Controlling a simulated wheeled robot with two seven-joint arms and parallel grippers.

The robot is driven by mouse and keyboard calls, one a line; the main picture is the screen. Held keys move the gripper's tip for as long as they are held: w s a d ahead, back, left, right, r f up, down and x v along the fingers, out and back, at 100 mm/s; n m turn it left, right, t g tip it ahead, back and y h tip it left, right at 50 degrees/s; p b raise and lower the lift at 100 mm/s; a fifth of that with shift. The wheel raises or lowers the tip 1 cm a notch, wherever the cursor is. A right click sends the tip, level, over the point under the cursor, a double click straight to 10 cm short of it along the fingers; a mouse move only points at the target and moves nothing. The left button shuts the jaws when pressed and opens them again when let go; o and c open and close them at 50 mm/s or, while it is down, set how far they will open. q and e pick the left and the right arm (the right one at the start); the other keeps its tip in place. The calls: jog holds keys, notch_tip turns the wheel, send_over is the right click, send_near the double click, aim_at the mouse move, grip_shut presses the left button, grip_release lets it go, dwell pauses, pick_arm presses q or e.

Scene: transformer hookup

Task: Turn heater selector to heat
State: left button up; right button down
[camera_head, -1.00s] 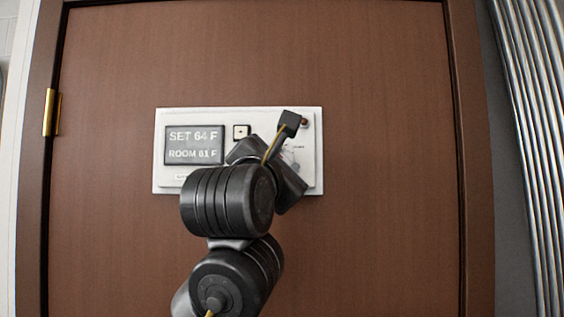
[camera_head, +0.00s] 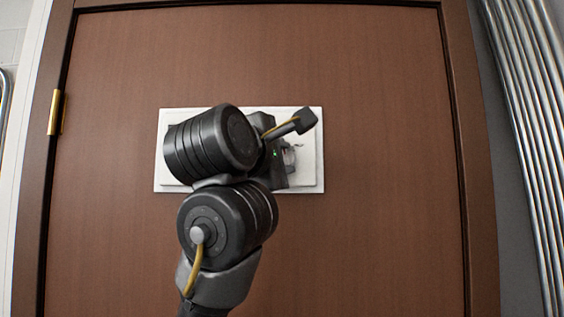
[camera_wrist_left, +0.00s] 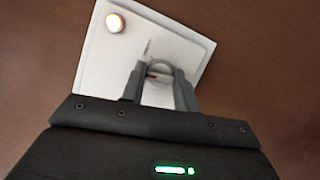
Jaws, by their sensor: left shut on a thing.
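A white heater control panel (camera_head: 314,174) is mounted on a brown door; it also shows tilted in the left wrist view (camera_wrist_left: 96,62). My left gripper (camera_head: 290,158) is at the right part of the panel. In the left wrist view its two fingers (camera_wrist_left: 160,82) are shut around the selector knob (camera_wrist_left: 158,67), a grey rounded piece. A thin dark mark shows on the panel just above the knob. The knob's exact pointing and the labels are mostly hidden or too blurred to read. A round lamp (camera_wrist_left: 114,23) on the panel glows warm white. My right gripper is out of view.
The brown door (camera_head: 380,120) is flat and clear around the panel. A brass hinge (camera_head: 56,112) is on the left frame. Metal pipes (camera_head: 530,130) run up the wall at the right. My left arm covers the panel's display.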

pick_arm(q)
jog(key=shift+m+g, duration=0.4)
jog(key=shift+m, duration=0.6)
jog(key=o, duration=1)
jog(key=shift+b, duration=0.3)
jog(key=b+v, duration=0.7)
jog(key=v, duration=0.3)
jog(key=shift+s, duration=0.35)
